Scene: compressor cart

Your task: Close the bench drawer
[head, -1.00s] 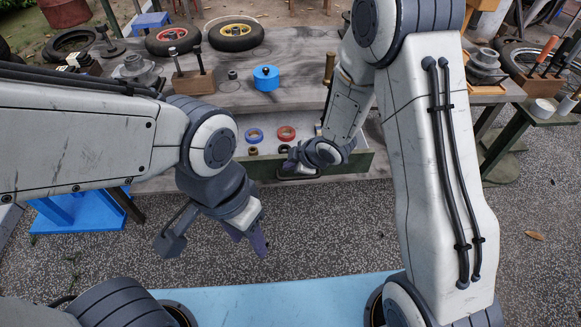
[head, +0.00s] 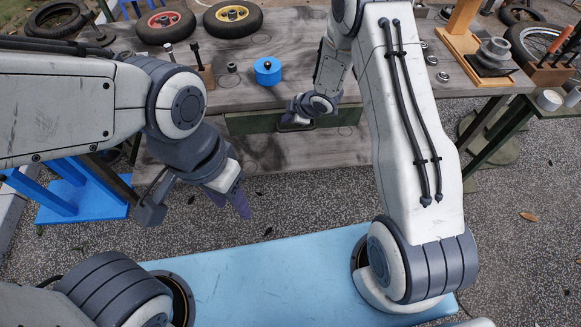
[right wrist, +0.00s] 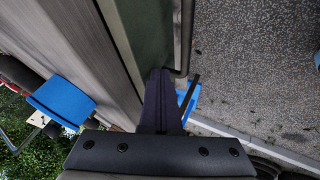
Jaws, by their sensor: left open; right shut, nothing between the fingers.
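The bench drawer's green front (head: 250,124) sits under the edge of the grey wooden bench top (head: 330,82), and its inside does not show. A dark handle (head: 312,127) is on the front; it also shows in the right wrist view (right wrist: 184,42). My right gripper (head: 287,119) is shut and empty at the drawer front by the handle. In the right wrist view its fingers (right wrist: 162,80) are together beside the green face; I cannot tell if they touch it. My left gripper (head: 230,202) is open and empty, in front of the bench, pointing down.
On the bench top stand a blue round container (head: 268,72), a red-rimmed wheel (head: 165,25) and a yellow-rimmed wheel (head: 232,17). A blue stand (head: 75,195) is on the floor at the left. The floor before the drawer is clear.

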